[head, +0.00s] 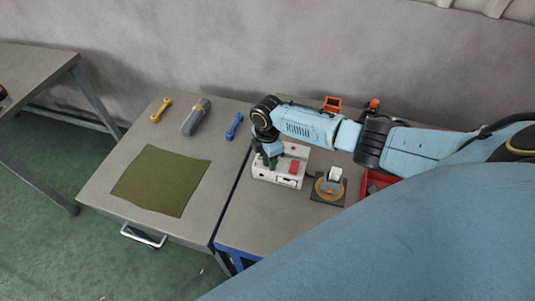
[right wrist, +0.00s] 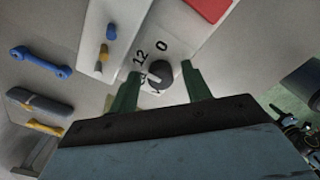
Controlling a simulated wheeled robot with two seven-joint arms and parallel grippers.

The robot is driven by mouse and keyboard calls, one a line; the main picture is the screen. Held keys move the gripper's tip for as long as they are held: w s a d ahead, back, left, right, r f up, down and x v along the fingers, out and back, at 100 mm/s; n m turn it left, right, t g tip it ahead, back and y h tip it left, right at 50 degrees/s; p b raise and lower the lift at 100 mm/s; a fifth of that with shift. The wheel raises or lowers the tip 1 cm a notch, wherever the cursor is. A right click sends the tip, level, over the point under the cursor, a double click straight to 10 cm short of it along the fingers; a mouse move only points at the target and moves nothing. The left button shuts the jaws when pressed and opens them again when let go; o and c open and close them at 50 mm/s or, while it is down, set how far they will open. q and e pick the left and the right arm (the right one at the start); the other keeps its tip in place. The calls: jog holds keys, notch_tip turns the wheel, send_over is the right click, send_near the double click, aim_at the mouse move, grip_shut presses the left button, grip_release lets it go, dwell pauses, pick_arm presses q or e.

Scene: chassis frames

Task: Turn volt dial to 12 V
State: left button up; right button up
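The white box with the volt dial (head: 283,177) stands on the right table; it also shows in the right wrist view (right wrist: 193,33). The dark round dial (right wrist: 160,75) sits on its face, with a printed 12 and 0 beside it and another mark partly hidden below the 12. A pale pointer line shows on the dial, but its exact reading is unclear. My right gripper (right wrist: 161,88) is open, its two green fingers apart on either side of the dial. In the head view my right gripper (head: 270,160) is over the box's left part. My left gripper is out of view.
The left table holds a green mat (head: 162,180), a yellow wrench (head: 161,110), a grey tool (head: 196,117) and a blue wrench (head: 235,126).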

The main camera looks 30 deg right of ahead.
jog(key=shift+r, duration=0.1)
notch_tip(320, 180, up, 13)
dwell(0.5)
jog(key=shift+r, duration=0.1)
dwell(0.3)
